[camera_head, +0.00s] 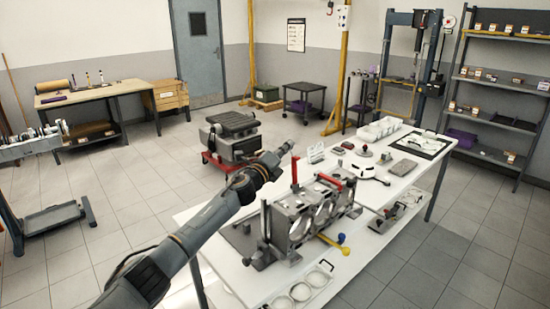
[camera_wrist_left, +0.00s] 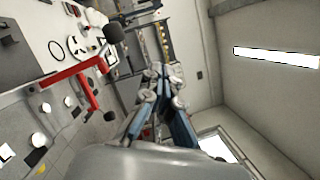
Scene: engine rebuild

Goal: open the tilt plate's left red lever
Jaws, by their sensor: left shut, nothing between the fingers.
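The tilt plate (camera_head: 310,216) is a grey metal fixture with large round openings, standing on the white workbench. Its left red lever (camera_head: 295,172) stands upright at the plate's top edge. A second red lever (camera_head: 328,179) lies lower, to its right. My left gripper (camera_head: 287,148) is above and slightly left of the upright lever's top, apart from it as far as I can tell. In the left wrist view its fingers (camera_wrist_left: 155,82) are together and empty. Two red levers with black knobs show left of the fingers there, a larger one (camera_wrist_left: 75,71) and a smaller one (camera_wrist_left: 88,92). My right gripper does not show.
The white workbench (camera_head: 225,262) also holds a yellow-handled tool with a blue knob (camera_head: 341,239), a tray of round parts (camera_head: 300,291) and several small parts at the back right. A red-based machine (camera_head: 230,138) stands on the floor behind. Open air surrounds my left gripper.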

